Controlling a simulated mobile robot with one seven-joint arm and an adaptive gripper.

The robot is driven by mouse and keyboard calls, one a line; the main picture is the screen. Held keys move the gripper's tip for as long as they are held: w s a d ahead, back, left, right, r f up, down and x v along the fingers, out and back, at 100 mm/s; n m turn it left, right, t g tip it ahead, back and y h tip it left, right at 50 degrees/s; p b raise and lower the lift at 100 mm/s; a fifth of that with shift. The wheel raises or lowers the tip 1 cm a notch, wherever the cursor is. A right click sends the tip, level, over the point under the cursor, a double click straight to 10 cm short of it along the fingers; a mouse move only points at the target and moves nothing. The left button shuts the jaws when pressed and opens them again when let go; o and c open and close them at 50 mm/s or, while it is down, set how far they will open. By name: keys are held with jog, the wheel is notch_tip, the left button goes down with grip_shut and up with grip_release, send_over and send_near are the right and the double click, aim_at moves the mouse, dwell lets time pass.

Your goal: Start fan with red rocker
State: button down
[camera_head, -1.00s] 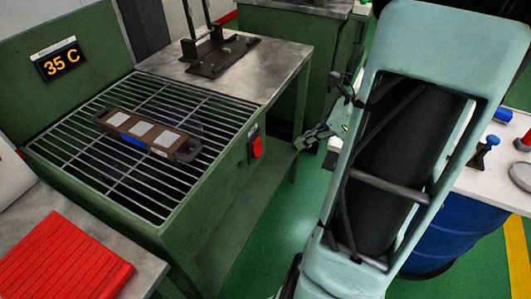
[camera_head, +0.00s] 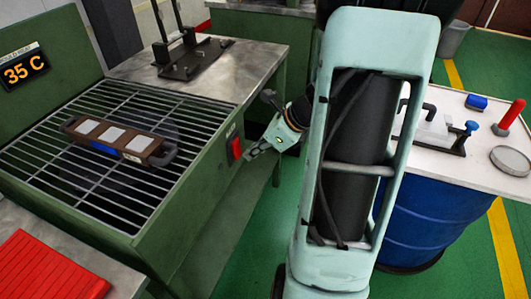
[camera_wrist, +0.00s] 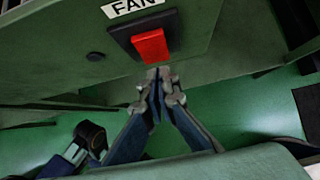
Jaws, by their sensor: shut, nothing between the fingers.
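The red rocker (camera_head: 236,148) sits on the right side face of the green fan bench (camera_head: 190,185). In the wrist view the rocker (camera_wrist: 150,46) lies in a dark frame under a white label reading FAN (camera_wrist: 133,7). My gripper (camera_head: 250,156) is just right of the rocker in the head view. In the wrist view my gripper (camera_wrist: 159,74) is shut and empty, its fingertips pointing at the rocker's lower edge. A small gap seems to remain, but contact is hard to tell.
A brown mould (camera_head: 118,139) with pale squares lies on the bench's grille (camera_head: 60,165). A red ribbed block (camera_head: 45,270) is at lower left. A white-topped table (camera_head: 440,165) over a blue drum stands right. Green floor lies between.

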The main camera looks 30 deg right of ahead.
jog(key=shift+w+a+f, duration=0.1)
jog(key=shift+w+a, duration=0.25)
jog(key=shift+w, duration=0.15)
jog(key=shift+w+a+f, duration=0.15)
jog(key=shift+w+a, duration=0.05)
jog(key=shift+r+p, duration=0.85)
jog(key=shift+r, duration=0.1)
